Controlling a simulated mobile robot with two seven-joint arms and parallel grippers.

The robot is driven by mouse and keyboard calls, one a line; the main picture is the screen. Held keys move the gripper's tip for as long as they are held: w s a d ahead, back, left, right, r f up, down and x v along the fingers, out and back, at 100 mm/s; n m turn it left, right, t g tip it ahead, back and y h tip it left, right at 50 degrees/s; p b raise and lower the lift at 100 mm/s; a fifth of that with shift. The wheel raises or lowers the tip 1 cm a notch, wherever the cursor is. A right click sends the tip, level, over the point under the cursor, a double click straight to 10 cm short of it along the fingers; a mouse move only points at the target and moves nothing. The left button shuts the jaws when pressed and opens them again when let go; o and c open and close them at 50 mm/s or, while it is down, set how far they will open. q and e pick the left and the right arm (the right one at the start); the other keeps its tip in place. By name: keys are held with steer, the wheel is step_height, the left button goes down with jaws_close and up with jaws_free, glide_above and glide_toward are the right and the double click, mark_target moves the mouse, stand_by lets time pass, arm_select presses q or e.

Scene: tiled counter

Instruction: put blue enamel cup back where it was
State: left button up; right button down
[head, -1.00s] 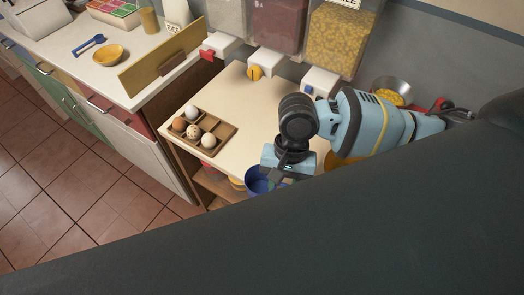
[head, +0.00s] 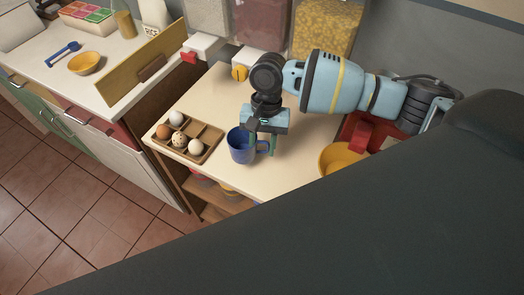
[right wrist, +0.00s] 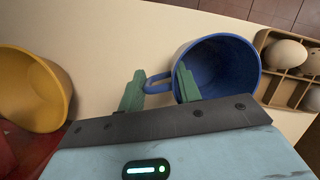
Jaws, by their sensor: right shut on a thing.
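The blue enamel cup (head: 240,147) is roughly upright at the counter's front part, just right of the egg tray. My right gripper (head: 262,145) comes down from above on the cup's right side and is shut on its handle. In the right wrist view the green fingers (right wrist: 160,88) sit on either side of the handle, and the blue cup (right wrist: 226,66) shows its open, empty-looking inside. I cannot tell whether the cup's base touches the counter. My left gripper is not in view.
A wooden egg tray (head: 204,132) with several eggs stands left of the cup. A yellow bowl (head: 338,160) is to the right, beside a red object (head: 360,135). Dispensers (head: 327,32) line the back. The counter (head: 205,97) behind the tray is clear.

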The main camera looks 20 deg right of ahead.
mark_target(262, 152)
steer(key=shift+f, duration=1.75)
steer(key=shift+f, duration=0.1)
steer(key=c, duration=1)
jaws_free()
steer(key=shift+o, duration=0.2)
steer(key=v, duration=1.2)
steer(key=shift+p, duration=0.3)
steer(key=shift+w, duration=0.1)
